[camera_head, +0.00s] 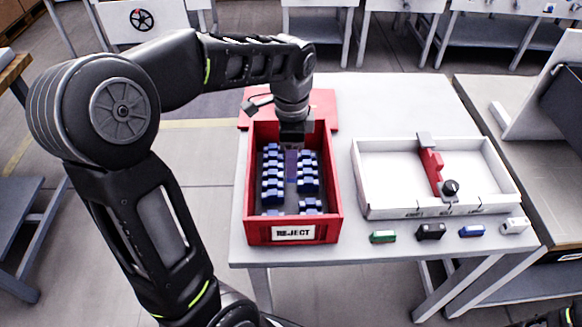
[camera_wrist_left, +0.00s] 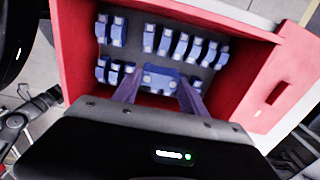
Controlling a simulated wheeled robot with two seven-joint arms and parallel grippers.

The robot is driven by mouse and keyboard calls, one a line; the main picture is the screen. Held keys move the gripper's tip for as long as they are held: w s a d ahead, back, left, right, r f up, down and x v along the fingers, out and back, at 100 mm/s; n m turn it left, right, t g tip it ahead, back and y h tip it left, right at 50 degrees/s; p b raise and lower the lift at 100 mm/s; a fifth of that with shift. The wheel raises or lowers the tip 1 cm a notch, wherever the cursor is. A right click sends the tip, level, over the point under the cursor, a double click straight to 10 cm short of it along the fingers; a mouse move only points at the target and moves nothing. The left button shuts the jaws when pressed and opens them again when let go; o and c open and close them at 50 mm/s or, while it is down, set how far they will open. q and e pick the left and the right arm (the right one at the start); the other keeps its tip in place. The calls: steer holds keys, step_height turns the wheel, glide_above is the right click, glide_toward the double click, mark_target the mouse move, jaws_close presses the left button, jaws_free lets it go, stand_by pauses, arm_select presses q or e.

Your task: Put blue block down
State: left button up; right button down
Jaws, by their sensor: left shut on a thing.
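My left gripper (camera_head: 291,162) reaches down into the red bin marked REJECT (camera_head: 252,219). In the left wrist view its two purple fingers (camera_wrist_left: 158,92) are shut on a blue block (camera_wrist_left: 160,78), which sits between the fingertips. The head view hides the held block behind the gripper. Rows of other blue blocks (camera_head: 272,172) lie on the dark bin floor on both sides of the gripper, and they also show in the left wrist view (camera_wrist_left: 185,46). I cannot tell whether the held block touches the floor. My right gripper is not clearly seen.
A white tray (camera_head: 365,200) to the right holds a red piece (camera_head: 431,170) with a black knob. Green (camera_head: 383,237), black (camera_head: 431,232), blue (camera_head: 471,231) and white (camera_head: 515,226) blocks line the table's front edge. The bin walls stand close around the gripper.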

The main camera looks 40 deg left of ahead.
arm_select(q)
steer(key=shift+f, duration=1.85)
steer(key=shift+f, duration=0.1)
steer(key=shift+f, duration=0.2)
steer(key=o, duration=1.3)
steer(key=shift+r, duration=0.1)
steer(key=shift+o, duration=0.2)
steer(key=shift+r, duration=0.1)
step_height(320, 180, up, 12)
steer(key=shift+r, duration=0.1)
